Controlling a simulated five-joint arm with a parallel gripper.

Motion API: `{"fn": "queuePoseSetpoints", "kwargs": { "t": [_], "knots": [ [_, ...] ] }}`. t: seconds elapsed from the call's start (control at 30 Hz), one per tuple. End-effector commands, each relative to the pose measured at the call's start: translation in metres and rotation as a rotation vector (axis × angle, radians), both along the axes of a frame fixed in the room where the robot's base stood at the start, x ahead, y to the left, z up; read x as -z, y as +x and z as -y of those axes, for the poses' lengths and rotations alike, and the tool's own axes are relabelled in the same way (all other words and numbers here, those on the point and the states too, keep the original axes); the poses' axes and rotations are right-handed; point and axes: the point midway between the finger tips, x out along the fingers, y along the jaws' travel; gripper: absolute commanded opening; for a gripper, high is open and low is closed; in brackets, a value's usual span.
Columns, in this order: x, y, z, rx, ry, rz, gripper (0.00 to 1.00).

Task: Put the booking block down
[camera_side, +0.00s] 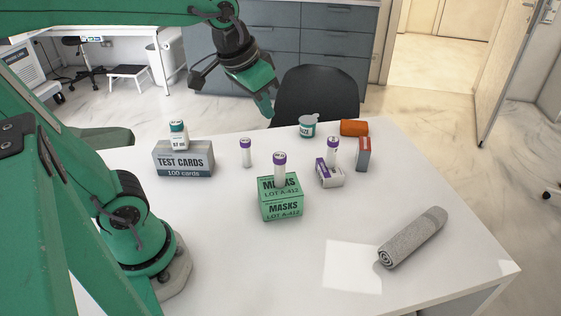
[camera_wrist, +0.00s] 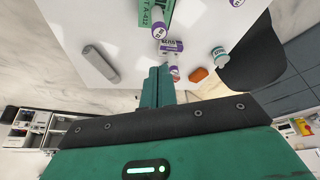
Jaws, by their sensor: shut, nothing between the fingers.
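I cannot tell which thing here is the booking block; nothing carries that name legibly. A small orange-and-grey upright box (camera_side: 364,154) stands at the back right of the white table (camera_side: 225,225). My gripper (camera_side: 268,106) hangs above the table's far edge, in front of the black chair in the side view. Its fingers (camera_wrist: 158,85) are shut together and hold nothing. In the wrist view the table lies beyond the fingertips.
A green masks box (camera_side: 281,199) has a purple-capped tube on top. A test cards box (camera_side: 183,160) bears a small bottle (camera_side: 178,135). Tubes, a white-and-purple box (camera_side: 329,174), a teal tub (camera_side: 307,127) and an orange item (camera_side: 354,128) crowd the back. A grey roll (camera_side: 412,238) lies front right.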

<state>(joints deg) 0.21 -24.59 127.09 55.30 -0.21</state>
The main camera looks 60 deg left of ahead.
Motion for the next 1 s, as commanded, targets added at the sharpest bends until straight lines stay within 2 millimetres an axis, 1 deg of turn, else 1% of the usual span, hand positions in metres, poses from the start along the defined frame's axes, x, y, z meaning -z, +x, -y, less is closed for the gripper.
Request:
{"fn": "queuePoseSetpoints", "kwargs": {
  "t": [0.03,0.27,0.47,0.77,1.0],
  "knots": [
    [-0.001,0.011,0.0,0.0,0.0,-0.016,0.0],
    [-0.003,0.056,0.001,0.0,-0.001,-0.071,0.0],
    [0.004,0.097,0.002,0.001,-0.001,-0.119,0.0],
    [0.026,0.155,0.004,0.001,-0.001,-0.193,0.0],
    [0.055,0.2,0.005,0.0,0.0,-0.25,0.0]
  ]
}}
